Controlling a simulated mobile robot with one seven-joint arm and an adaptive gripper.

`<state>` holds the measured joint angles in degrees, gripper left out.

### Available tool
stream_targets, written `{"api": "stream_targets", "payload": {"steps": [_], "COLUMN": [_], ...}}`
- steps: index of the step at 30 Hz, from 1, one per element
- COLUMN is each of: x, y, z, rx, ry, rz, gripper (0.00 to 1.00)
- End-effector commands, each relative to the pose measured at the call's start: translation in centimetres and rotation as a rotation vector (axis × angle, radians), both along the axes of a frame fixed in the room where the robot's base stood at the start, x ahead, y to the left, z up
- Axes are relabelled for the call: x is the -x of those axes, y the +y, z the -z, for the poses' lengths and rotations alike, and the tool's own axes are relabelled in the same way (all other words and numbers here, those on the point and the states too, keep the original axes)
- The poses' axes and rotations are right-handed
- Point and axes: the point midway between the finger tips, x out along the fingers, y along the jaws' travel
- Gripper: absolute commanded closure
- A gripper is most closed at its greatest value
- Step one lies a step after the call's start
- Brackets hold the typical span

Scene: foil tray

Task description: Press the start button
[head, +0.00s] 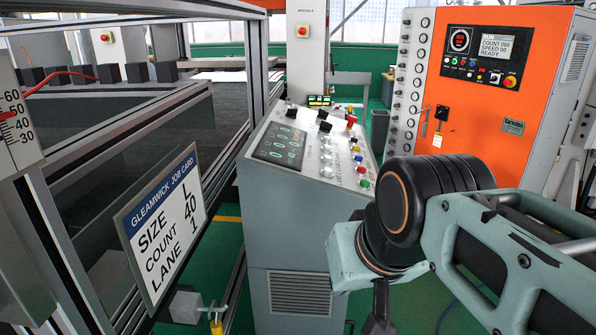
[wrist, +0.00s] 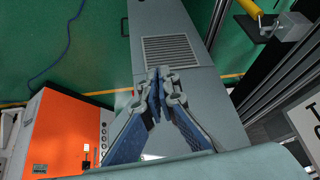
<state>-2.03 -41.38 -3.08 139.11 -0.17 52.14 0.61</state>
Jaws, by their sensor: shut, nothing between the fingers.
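A grey control console (head: 305,215) stands in the middle of the head view, with a sloped top bearing several coloured buttons and knobs. A green button (head: 364,183) and a red button (head: 361,169) sit near its front right corner. I cannot read which button is marked start. My gripper (wrist: 157,76) is shut and empty in the wrist view, with the console's grey body and vent behind it. In the head view only a dark part of it shows at the bottom edge, right of the console and below its top; its fingertips are out of frame there.
A job card (head: 165,225) at left reads SIZE L, COUNT 40, LANE 1. A metal frame stands left of the console.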

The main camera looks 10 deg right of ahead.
Motion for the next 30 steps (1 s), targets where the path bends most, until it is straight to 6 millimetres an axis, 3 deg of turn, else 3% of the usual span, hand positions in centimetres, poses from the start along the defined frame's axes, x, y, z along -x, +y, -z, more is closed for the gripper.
{"api": "stream_targets", "payload": {"steps": [8,12,18,24,30], "x": [-6.6,-9.6,-12.6,-13.8,-14.0], "y": [-3.7,-7.0,-11.4,-13.8,-14.3], "z": [-7.2,-10.8,-14.7,-16.7,-17.2], "rx": [-0.127,-0.174,-0.208,-0.217,-0.218], "ry": [-0.123,-0.182,-0.249,-0.284,-0.292], "rz": [0.084,0.148,0.232,0.279,0.29], "gripper": [1.0,1.0,1.0,1.0,1.0]}}
